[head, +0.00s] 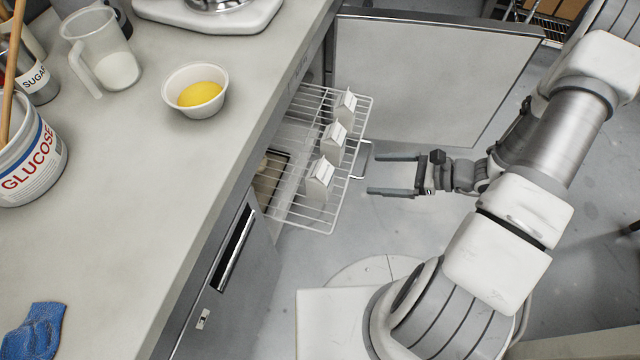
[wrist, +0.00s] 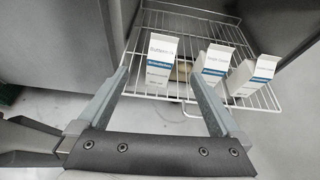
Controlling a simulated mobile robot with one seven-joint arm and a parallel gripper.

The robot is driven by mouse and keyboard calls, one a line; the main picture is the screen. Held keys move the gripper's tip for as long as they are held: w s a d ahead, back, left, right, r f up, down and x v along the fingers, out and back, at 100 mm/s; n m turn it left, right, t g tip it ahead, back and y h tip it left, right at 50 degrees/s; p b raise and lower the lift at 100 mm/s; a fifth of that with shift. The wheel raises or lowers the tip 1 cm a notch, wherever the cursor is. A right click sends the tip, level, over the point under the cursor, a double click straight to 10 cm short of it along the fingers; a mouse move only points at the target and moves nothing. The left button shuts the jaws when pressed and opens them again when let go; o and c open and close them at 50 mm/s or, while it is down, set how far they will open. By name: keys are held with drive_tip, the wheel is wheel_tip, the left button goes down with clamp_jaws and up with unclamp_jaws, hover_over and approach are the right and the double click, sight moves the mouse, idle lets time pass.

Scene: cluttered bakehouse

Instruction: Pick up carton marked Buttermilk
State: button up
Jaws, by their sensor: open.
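The carton marked Buttermilk (wrist: 161,60) is white with a blue band and a peaked top. It stands upright at the left of three similar cartons in the wrist view. By its place in the row, it is the nearest carton (head: 320,181) in the head view; its label is not readable there. My gripper (head: 370,174) is open and empty, a short way to the right of this carton in the head view. Its fingers (wrist: 160,82) point at the carton, which shows between them in the wrist view, apart from both.
The cartons stand on a pulled-out wire rack (head: 330,224). A middle carton (head: 334,139) and a far carton (head: 346,104) stand beyond the Buttermilk. An open grey door (head: 430,75) stands behind the rack. The counter (head: 160,170) edge overhangs to the left.

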sight(331, 178)
drive_tip(key=shift+m+t, duration=0.4)
drive_tip(key=shift+m, duration=0.3)
drive_tip(key=f+b+x, duration=0.1)
drive_tip(key=x, duration=0.3)
drive_tip(key=b+x, duration=0.1)
drive_tip(key=x, duration=0.3)
drive_tip(key=d+f+b+x, duration=0.1)
drive_tip(key=x, duration=0.4)
drive_tip(key=shift+s+f+b, duration=0.2)
drive_tip(key=shift+f+b, duration=0.15)
drive_tip(key=shift+f, duration=0.05)
drive_tip(key=b+x, duration=0.2)
drive_tip(key=x, duration=0.2)
drive_tip(key=shift+s+a+f, duration=0.1)
drive_tip(key=shift+a+f, duration=0.05)
drive_tip(key=shift+a, duration=0.05)
drive_tip(key=shift+w+a+f, duration=0.1)
drive_tip(key=shift+w+a, duration=0.1)
drive_tip(key=shift+a, duration=0.1)
clamp_jaws()
